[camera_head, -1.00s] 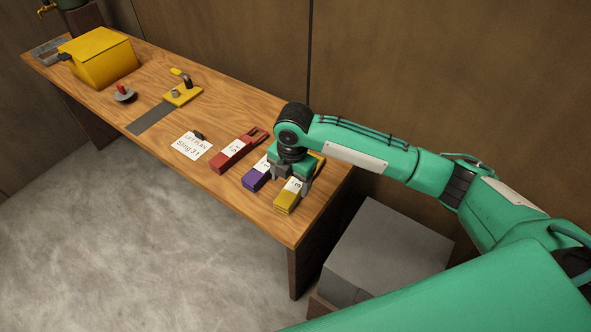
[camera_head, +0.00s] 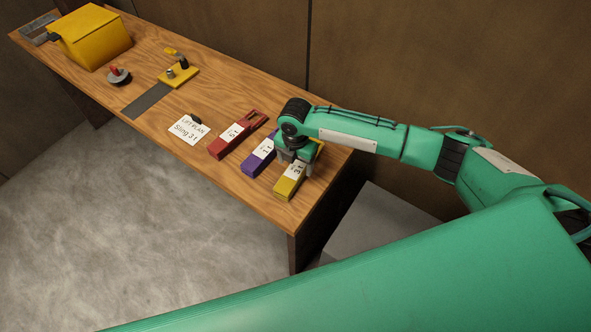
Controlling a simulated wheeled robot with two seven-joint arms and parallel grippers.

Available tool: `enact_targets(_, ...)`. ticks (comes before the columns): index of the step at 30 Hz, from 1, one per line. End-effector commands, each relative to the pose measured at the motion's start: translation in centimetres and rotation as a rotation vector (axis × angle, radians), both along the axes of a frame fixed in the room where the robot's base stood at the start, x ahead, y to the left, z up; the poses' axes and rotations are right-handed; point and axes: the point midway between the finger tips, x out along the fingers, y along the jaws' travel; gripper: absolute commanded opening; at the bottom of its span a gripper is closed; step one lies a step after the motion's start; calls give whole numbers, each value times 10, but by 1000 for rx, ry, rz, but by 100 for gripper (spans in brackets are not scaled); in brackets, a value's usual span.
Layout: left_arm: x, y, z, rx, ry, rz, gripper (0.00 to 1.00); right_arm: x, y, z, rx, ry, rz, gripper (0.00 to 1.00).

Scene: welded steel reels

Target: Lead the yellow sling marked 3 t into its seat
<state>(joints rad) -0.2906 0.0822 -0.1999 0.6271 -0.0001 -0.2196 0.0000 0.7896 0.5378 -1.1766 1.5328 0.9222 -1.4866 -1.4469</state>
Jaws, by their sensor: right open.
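The yellow sling (camera_head: 287,187) with a white label reading 3 t lies on the wooden bench near its right end. My right gripper (camera_head: 294,172) is open and low over the yellow sling, with its fingers beside it; whether they touch it I cannot tell. The gripper and wrist hide part of the sling's far half. A yellow plate with a dark shackle-like fitting and a grey post (camera_head: 178,74) sits farther left on the bench; I cannot tell whether it is the seat. My left gripper is out of view.
A purple sling (camera_head: 258,157) and a red sling (camera_head: 231,141) lie left of the yellow one. A lift plan card (camera_head: 188,129), a dark strip (camera_head: 148,99), a red-knobbed part (camera_head: 118,76) and a yellow box (camera_head: 91,37) are on the bench (camera_head: 240,195). A grey block (camera_head: 375,215) stands right of it.

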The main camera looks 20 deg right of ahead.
Motion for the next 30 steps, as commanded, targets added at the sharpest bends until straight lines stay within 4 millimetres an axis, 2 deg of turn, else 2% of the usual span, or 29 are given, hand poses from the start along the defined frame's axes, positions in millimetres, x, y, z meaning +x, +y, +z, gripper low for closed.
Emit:
enact_targets(1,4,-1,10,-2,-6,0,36,0,-1,-3,-3,4,-1,73)
enact_targets(3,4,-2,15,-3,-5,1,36,2,-1,-12,-3,4,-2,73)
enact_targets(9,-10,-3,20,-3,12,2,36,3,-1,-36,-1,1,0,73)
enact_targets(17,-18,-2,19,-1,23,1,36,3,-1,-41,-1,0,0,73)
enact_targets(20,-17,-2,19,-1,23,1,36,3,-1,-41,-1,0,0,57)
enact_targets(27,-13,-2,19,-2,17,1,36,3,-1,-40,-1,0,0,10)
enact_targets(30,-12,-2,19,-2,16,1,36,4,-1,-39,0,-1,0,10)
